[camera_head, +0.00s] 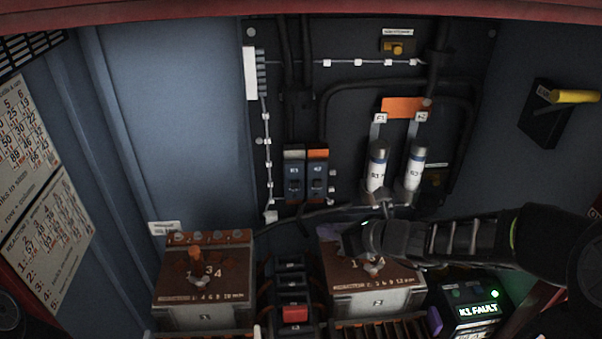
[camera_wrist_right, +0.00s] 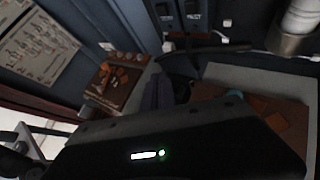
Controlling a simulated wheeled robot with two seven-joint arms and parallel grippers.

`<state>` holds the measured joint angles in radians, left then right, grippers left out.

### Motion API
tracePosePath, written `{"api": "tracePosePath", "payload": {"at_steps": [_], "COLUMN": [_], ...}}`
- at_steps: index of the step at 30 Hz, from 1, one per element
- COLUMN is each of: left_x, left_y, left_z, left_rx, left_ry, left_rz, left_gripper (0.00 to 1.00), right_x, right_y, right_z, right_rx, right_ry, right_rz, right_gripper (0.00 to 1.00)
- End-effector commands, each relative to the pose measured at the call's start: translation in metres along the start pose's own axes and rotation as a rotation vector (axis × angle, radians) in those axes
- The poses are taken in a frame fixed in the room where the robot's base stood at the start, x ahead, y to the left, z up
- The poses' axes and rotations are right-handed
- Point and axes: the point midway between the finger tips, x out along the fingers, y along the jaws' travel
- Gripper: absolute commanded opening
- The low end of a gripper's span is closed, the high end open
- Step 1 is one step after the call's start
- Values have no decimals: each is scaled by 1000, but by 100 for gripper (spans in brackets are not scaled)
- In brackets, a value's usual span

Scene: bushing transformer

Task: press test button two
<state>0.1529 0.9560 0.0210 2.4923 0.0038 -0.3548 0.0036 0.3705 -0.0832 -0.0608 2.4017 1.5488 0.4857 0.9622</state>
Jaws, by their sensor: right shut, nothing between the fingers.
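Two relay modules sit side by side on the dark back panel. The left one is marked K1 (camera_head: 294,176); the right one, with an orange top, appears marked K2 (camera_head: 317,176). Their lower parts also show at the top of the right wrist view, small and dark. I cannot clearly tell which small part is test button two. My right gripper (camera_head: 352,240) comes in from the right, shut and empty, below and right of the modules, apart from them. It is in front of the right brown-topped box (camera_head: 395,282) and hides part of it. My left gripper is not in view.
A left brown-topped box (camera_head: 205,310) stands lower left, with a dark switch block (camera_head: 292,290) between the boxes. Two white cylinders (camera_head: 376,168) stand right of the modules. A display (camera_head: 478,310) reads "K1 FAULT". A yellow-handled lever (camera_head: 572,97) is at right.

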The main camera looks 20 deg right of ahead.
Motion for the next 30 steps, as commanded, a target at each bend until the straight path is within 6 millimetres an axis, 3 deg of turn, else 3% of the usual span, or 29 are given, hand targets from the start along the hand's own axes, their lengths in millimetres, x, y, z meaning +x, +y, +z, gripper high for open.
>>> {"api": "tracePosePath", "payload": {"at_steps": [4,17,30], "left_x": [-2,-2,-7], "left_y": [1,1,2], "left_z": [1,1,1], "left_rx": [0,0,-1], "left_ry": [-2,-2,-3], "left_rz": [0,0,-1], "left_gripper": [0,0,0], "right_x": [-9,-8,19], "right_y": [-5,-6,-27], "right_z": [17,18,39], "right_rx": [52,55,54], "right_ry": [-48,-50,-48], "right_rz": [-15,-14,-13], "right_gripper": [0,0,0]}}
